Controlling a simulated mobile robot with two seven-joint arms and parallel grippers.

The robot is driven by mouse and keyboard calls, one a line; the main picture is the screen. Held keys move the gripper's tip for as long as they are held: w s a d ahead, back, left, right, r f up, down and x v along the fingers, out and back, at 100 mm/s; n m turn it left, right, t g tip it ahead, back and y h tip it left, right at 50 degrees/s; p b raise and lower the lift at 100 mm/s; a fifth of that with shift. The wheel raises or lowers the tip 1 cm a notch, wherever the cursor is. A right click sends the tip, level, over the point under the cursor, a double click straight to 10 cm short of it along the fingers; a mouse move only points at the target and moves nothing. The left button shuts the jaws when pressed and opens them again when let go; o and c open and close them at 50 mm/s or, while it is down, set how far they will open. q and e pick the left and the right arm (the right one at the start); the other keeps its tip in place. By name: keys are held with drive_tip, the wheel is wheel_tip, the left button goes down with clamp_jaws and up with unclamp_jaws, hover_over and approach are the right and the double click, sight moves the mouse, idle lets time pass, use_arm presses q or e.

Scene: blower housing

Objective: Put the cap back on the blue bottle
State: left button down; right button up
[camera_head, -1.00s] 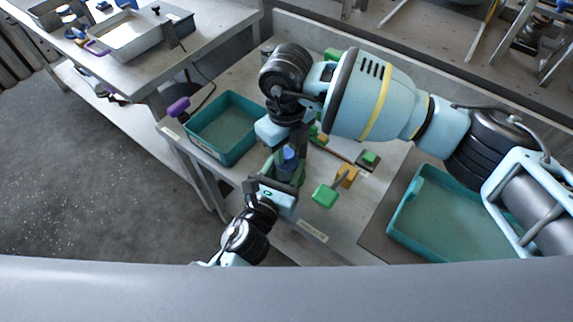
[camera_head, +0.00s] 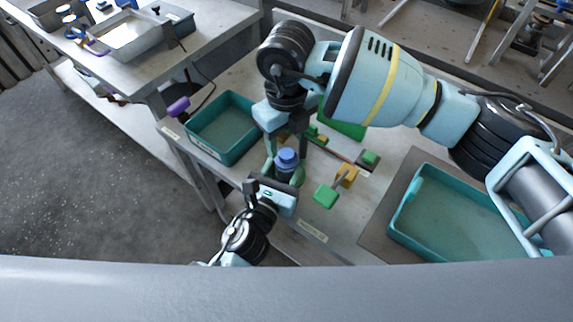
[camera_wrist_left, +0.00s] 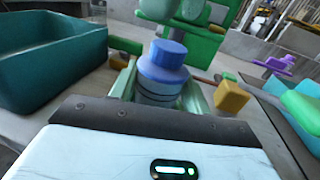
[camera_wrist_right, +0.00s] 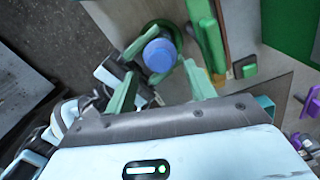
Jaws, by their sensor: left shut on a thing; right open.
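The blue bottle (camera_wrist_left: 162,88) stands upright between the fingers of my left gripper (camera_wrist_left: 160,76), which is shut on it. A brighter blue cap (camera_wrist_left: 169,53) sits on top of the bottle and looks level. The cap also shows in the head view (camera_head: 287,157) and from above in the right wrist view (camera_wrist_right: 159,55). My right gripper (camera_head: 290,142) is open and empty above the cap, apart from it. Its green fingers show at the top of the left wrist view. The bottle's lower part is hidden by my left gripper.
A teal bin (camera_head: 251,138) stands left of the bottle, and a teal tray (camera_head: 392,232) lies at the right. Green block (camera_head: 325,195) and yellow block (camera_head: 348,177) lie close to the right of the bottle. A purple-handled tool (camera_head: 179,107) is at the left edge.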

sight(282, 174)
wheel_tip(282, 174, up, 8)
drive_tip(key=shift+r, duration=0.25)
use_arm(q)
drive_tip(key=c, duration=0.6)
unclamp_jaws()
drive_tip(key=v, duration=0.6)
drive_tip(key=shift+s+a+f+b, duration=0.1)
drive_tip(key=shift+s+b, duration=0.15)
drive_tip(key=shift+b, duration=0.05)
drive_tip(key=shift+s+a, duration=0.3)
drive_tip(key=shift+s, duration=0.3)
use_arm(e)
drive_tip(key=shift+f, duration=0.9)
